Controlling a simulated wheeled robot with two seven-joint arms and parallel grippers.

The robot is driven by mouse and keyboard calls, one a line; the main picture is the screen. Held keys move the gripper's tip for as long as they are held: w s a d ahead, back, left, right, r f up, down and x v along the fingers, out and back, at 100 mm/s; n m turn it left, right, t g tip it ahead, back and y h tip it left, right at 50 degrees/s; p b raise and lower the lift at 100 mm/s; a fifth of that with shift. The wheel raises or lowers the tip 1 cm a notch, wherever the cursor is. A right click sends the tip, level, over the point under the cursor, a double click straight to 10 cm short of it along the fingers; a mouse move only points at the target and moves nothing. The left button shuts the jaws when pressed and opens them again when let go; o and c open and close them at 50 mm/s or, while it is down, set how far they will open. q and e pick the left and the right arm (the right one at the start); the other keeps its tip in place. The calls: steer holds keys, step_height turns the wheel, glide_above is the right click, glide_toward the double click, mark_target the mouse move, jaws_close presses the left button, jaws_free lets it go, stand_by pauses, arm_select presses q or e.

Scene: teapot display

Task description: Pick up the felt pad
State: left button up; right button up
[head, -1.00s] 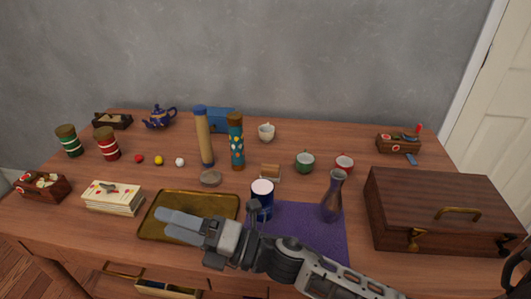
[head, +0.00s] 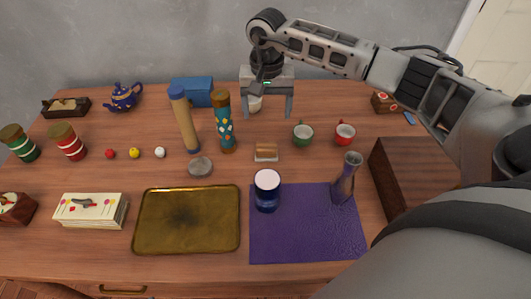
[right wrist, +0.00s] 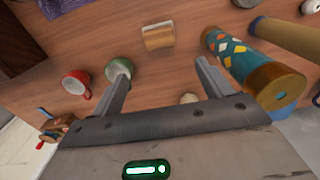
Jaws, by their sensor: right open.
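No piece is plainly a felt pad. The likeliest is a small tan block with a pale edge (head: 266,152), flat at the table's middle; it also shows in the right wrist view (right wrist: 158,36). A grey round flat piece (head: 200,167) lies left of it. My right gripper (head: 267,113) is open and empty, pointing down behind the tan block and apart from it. In the right wrist view the open fingers (right wrist: 166,66) have the block ahead of their tips. A cream cup (head: 255,104) is partly hidden by the gripper. My left gripper is not in view.
A patterned cylinder (head: 226,122) and a tan cylinder (head: 184,120) stand left of the gripper. A green cup (head: 302,135) and red cup (head: 345,133) stand right. A blue jar (head: 267,192) and vase (head: 345,180) stand on the purple cloth (head: 300,240). A brass tray (head: 187,242) lies front left.

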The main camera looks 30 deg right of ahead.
steer(key=b, duration=0.3)
glide_above(267, 143)
steer(key=f, duration=0.6)
steer(key=shift+w+f, duration=0.3)
steer(key=shift+f, duration=0.05)
steer(key=f, duration=0.1)
steer(key=f+b, duration=0.1)
steer(key=f, duration=0.1)
steer(key=f+b, duration=0.1)
steer(key=f, duration=0.1)
steer(key=shift+s+f, duration=0.15)
steer(key=shift+s, duration=0.1)
steer(key=c, duration=1.1)
